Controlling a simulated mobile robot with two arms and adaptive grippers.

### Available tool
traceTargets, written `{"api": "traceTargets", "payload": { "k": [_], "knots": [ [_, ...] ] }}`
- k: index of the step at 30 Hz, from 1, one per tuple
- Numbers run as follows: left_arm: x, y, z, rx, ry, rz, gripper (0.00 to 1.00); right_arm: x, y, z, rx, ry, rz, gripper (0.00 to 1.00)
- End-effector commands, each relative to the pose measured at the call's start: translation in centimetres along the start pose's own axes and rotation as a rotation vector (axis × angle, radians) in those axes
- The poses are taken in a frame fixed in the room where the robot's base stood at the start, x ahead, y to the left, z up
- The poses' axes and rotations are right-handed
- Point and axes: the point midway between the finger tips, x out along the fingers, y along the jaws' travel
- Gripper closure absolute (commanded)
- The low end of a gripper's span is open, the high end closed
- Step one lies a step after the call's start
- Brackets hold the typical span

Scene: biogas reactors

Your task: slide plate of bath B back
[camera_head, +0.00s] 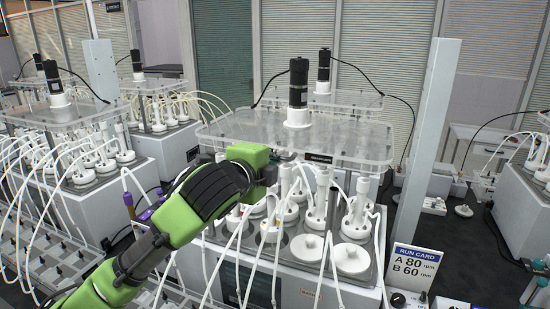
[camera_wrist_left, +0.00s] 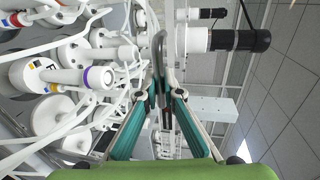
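The clear plate (camera_head: 350,140) of the middle bath (camera_head: 345,295) lies level above the vessels and carries a black motor (camera_head: 298,85) on a white base. I take this for bath B, but its front label is too small to read. My left gripper (camera_wrist_left: 161,85) is at the plate's front edge, and its teal fingers are close together around a grey bar-like handle (camera_wrist_left: 160,48). The motor (camera_wrist_left: 235,40) also shows in the left wrist view. My right gripper is in neither view.
White-capped vessels (camera_head: 357,215) with many thin white tubes stand under the plate, close below my left arm. A grey upright post (camera_head: 425,145) stands to the right. A run card (camera_head: 412,265) reads A 80, B 60 rpm. Another bath's plate (camera_head: 50,115) is at left.

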Motion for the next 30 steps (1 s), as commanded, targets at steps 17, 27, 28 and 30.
{"api": "traceTargets", "payload": {
  "k": [17,27,28,30],
  "knots": [
    [3.9,-0.9,0.0,0.0,0.001,-0.001,1.0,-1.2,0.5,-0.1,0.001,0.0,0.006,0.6],
    [3.9,-0.8,0.0,0.0,0.001,0.001,0.86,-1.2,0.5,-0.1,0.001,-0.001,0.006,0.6],
    [3.9,-0.8,0.0,0.0,0.0,0.001,0.86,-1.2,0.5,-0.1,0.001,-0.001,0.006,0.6],
    [3.9,-0.8,0.0,0.0,0.0,0.001,0.86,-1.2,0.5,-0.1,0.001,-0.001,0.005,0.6]
  ]
}}
